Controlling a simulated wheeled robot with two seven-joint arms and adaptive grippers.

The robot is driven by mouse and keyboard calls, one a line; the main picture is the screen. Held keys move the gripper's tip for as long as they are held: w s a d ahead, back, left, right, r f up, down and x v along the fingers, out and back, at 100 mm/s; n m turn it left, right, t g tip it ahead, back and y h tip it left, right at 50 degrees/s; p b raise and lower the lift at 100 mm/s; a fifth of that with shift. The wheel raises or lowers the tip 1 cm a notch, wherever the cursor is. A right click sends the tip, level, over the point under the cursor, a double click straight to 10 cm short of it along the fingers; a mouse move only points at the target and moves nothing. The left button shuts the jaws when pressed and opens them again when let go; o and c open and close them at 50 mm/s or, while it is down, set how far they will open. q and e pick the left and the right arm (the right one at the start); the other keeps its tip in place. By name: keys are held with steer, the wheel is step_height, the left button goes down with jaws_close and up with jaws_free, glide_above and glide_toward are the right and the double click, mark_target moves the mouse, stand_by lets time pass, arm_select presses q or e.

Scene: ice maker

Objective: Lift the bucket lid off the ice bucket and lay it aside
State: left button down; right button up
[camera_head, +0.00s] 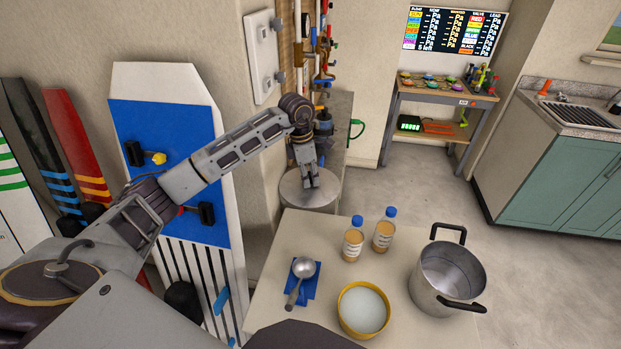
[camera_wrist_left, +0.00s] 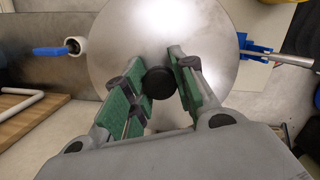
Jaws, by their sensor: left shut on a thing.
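The bucket lid (camera_head: 294,192) is a round, brushed-metal disc beyond the far left edge of the light table in the head view. It also fills the middle of the left wrist view (camera_wrist_left: 205,30), with a black knob (camera_wrist_left: 160,83) at its centre. My left gripper (camera_head: 311,184) reaches down over the lid from the left. In the left wrist view, its green-padded fingers (camera_wrist_left: 160,88) are shut on the knob, one on each side. My right gripper is not in view.
On the light table (camera_head: 268,290) are a ladle (camera_head: 303,267) on a blue rest, a yellow bowl (camera_head: 343,308), two blue-capped bottles (camera_head: 353,243) and a steel pot (camera_head: 440,272). A blue-and-white panel (camera_head: 165,130) stands left. Pipes and valves rise behind my gripper.

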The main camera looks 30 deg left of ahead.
arm_select(q)
steer(key=shift+w+a+r+n+t, duration=0.1)
steer(key=shift+r+n, duration=0.05)
steer(key=shift+n, duration=0.6)
steer(key=shift+w+a+r+n+t, duration=0.1)
steer(key=shift+a+n, duration=0.05)
steer(key=shift+n, duration=0.55)
steer(key=shift+w+a+r+n+t, duration=0.1)
steer(key=shift+r+n, duration=0.05)
steer(key=shift+n, duration=0.6)
